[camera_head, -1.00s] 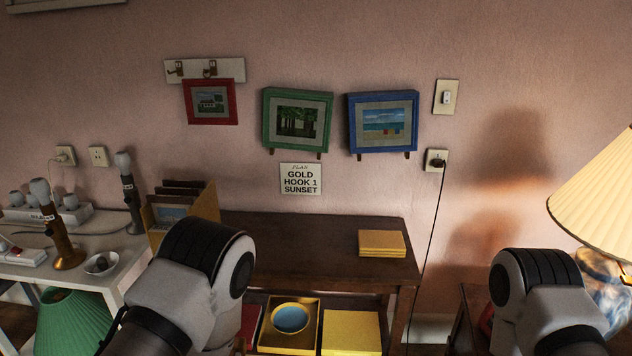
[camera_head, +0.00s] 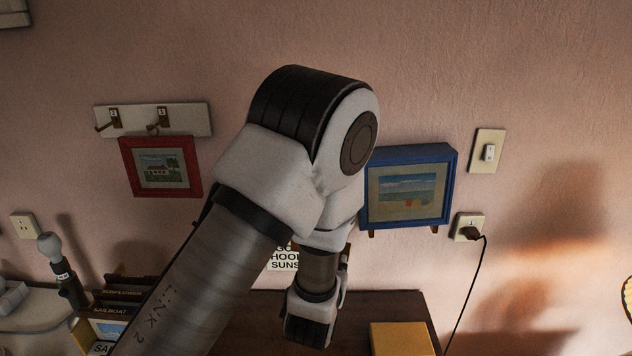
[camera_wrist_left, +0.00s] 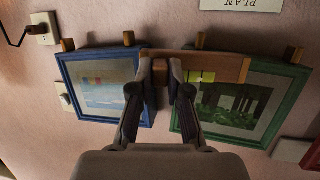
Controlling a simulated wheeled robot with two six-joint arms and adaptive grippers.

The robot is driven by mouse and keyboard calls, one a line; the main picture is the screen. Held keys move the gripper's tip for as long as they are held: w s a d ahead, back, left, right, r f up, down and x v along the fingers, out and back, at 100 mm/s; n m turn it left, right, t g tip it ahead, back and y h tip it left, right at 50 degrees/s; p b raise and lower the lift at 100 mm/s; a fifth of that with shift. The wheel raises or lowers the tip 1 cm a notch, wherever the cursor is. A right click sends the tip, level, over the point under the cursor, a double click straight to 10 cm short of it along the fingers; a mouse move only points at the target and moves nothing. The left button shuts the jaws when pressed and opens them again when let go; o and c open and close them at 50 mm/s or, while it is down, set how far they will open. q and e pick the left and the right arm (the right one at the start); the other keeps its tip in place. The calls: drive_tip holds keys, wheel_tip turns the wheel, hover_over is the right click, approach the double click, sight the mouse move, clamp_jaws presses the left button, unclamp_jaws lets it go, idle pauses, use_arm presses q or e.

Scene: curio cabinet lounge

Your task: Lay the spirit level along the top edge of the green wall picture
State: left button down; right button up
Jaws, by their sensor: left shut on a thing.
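The spirit level is a brown wooden bar (camera_wrist_left: 228,66) with a yellow-green vial, in the left wrist view. My left gripper (camera_wrist_left: 163,76) is shut on it near one end. The wrist view is upside down. There the bar crosses the gap between the pictures and passes in front of the lower part of the green wall picture (camera_wrist_left: 236,112), by its support pegs. I cannot tell whether it touches the frame. My right gripper is not in view.
A blue picture (camera_head: 408,190) hangs right of my arm, a red one (camera_head: 160,167) left, below a hook rail (camera_head: 155,120). A plugged outlet (camera_head: 467,228) with a hanging cord is at right. A partly covered sign (camera_head: 284,258) hangs above a dark table bearing a yellow block (camera_head: 402,340).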

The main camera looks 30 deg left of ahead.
use_arm(q)
drive_tip(key=s+a+r+n+g+y+p, duration=0.1)
drive_tip(key=a+r+y+p, duration=0.2)
drive_tip(key=r, duration=0.9)
drive_tip(key=s+a+r+n+g+p, duration=0.1)
drive_tip(key=a+r+p, duration=0.3)
drive_tip(key=r, duration=0.9)
drive_tip(key=d+x, duration=0.1)
drive_tip(key=x, duration=0.8)
drive_tip(key=shift+w+f+b, duration=0.35)
drive_tip(key=shift+w+f, duration=0.15)
drive_tip(key=shift+w, duration=0.1)
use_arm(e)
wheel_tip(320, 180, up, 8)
use_arm(q)
drive_tip(key=shift+f, duration=0.3)
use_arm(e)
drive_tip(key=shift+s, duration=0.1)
use_arm(q)
drive_tip(key=c, duration=1.1)
unclamp_jaws()
drive_tip(key=shift+a, duration=0.1)
drive_tip(key=shift+o, duration=0.2)
drive_tip(key=shift+s, duration=0.1)
